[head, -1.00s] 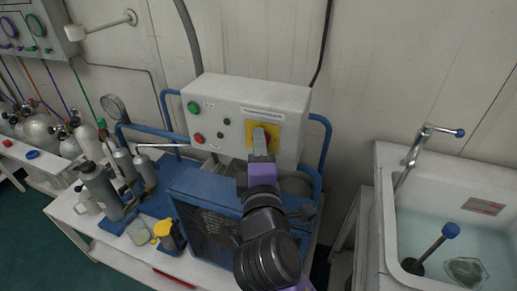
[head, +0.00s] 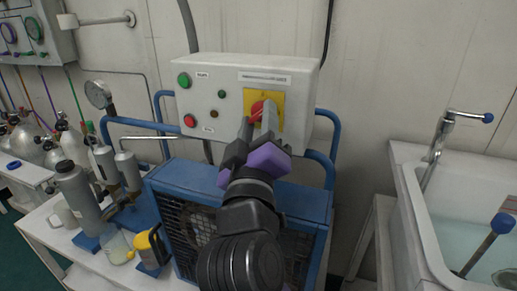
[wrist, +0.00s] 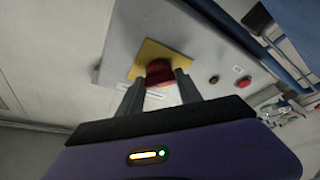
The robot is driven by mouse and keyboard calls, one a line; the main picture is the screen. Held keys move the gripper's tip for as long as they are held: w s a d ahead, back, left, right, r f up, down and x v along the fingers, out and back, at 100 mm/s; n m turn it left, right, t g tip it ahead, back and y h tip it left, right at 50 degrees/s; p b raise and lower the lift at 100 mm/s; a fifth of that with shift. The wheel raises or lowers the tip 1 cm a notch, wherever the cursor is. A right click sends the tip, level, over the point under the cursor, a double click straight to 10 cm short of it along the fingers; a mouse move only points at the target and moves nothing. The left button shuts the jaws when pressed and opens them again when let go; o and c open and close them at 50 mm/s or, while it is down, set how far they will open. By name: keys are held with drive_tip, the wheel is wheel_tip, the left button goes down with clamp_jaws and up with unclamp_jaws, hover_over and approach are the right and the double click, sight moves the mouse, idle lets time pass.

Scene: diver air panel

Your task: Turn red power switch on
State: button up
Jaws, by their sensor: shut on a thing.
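The red power switch (head: 257,109) is a rotary knob on a yellow square plate (head: 276,97), on the right part of the white control box's front. My gripper (head: 259,121) reaches up to it from below, with one finger on each side of the knob. In the wrist view the red knob (wrist: 159,73) sits between the two finger tips (wrist: 157,88), in front of the yellow plate (wrist: 149,55). The jaws are shut on the knob. The fingers partly cover the knob in the head view, and its exact angle is hard to tell.
The white control box (head: 235,80) also carries a green button (head: 184,80) and a red button (head: 190,121). Below is a blue-framed compressor (head: 172,190). Grey cylinders (head: 80,195) and a yellow-black container (head: 152,248) stand left. A sink (head: 420,215) is at right.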

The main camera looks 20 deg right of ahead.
drive_tip(key=m+h+b, duration=0.1)
drive_tip(key=m+b, duration=0.1)
drive_tip(key=b, duration=0.1)
drive_tip(key=m+h+b, duration=0.1)
drive_tip(key=m+b, duration=0.2)
drive_tip(key=f+m+g+h+b, duration=0.1)
drive_tip(key=m+b, duration=0.1)
drive_tip(key=b, duration=0.1)
drive_tip(key=shift+w+a+m+b, duration=0.1)
drive_tip(key=shift+a+m+b, duration=0.05)
drive_tip(key=shift+m+b, duration=0.2)
drive_tip(key=m+g+h+b, duration=0.1)
drive_tip(key=m+b, duration=0.1)
drive_tip(key=m+h+b, duration=0.1)
drive_tip(key=m+b, duration=0.1)
drive_tip(key=shift+r+g, duration=0.3)
drive_tip(key=shift+g, duration=0.1)
drive_tip(key=shift+r+m, duration=0.1)
drive_tip(key=shift+m, duration=0.15)
drive_tip(key=o, duration=1.4)
drive_tip(key=shift+p+v, duration=0.4)
drive_tip(key=shift+v, duration=3.5)
